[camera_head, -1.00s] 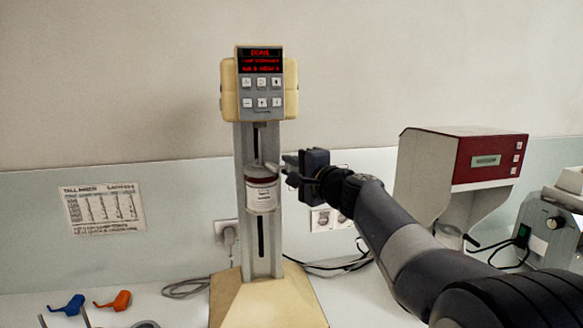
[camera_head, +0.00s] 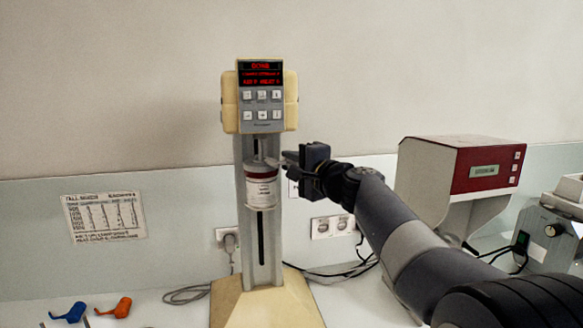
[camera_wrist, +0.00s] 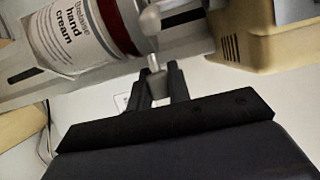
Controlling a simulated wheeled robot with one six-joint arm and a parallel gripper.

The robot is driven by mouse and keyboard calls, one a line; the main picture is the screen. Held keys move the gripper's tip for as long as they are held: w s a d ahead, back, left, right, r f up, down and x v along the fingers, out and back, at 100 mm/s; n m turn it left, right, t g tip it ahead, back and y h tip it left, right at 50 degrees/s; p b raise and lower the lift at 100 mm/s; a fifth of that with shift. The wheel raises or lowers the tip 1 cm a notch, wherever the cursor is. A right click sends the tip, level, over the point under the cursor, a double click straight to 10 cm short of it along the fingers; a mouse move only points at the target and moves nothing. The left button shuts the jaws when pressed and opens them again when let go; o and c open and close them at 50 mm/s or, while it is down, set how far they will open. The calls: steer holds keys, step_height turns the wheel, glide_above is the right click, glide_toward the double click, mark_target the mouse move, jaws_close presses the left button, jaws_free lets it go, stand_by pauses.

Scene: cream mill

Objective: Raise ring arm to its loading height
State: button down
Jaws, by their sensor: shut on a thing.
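A tall cream and grey mill stands on the bench, with its control head (camera_head: 262,97) at the top of a slotted column (camera_head: 261,240). A white jar (camera_head: 261,192) with a dark red band hangs in front of the column, below the control head. Its label reads "hand cream" in the wrist view (camera_wrist: 75,35). My gripper (camera_head: 285,160) is at the jar's upper right. In the wrist view my fingers (camera_wrist: 158,82) are shut on a small grey handle (camera_wrist: 157,75), which I take as the ring arm's; the ring itself is mostly hidden or unclear.
A red and white machine (camera_head: 465,180) stands to the right, with a grey device (camera_head: 550,230) beyond it. Blue (camera_head: 68,313) and orange (camera_head: 113,308) pieces are at the lower left. Wall sockets (camera_head: 332,226) and cables are behind the column.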

steer(key=c, duration=1.3)
jaws_free()
steer(key=b+v, duration=0.3)
steer(key=v, duration=0.7)
steer(key=shift+s+d+b, duration=0.25)
steer(key=shift+s+b, duration=0.05)
steer(key=shift+s, duration=0.05)
steer(key=p+x, duration=0.1)
steer(key=x, duration=0.2)
steer(key=p+x, duration=0.1)
steer(key=x, duration=0.3)
steer(key=f+p+x, duration=0.1)
steer(key=x, duration=0.3)
steer(key=shift+f, duration=0.15)
steer(key=shift+s+d, duration=0.1)
steer(key=shift+s, duration=0.05)
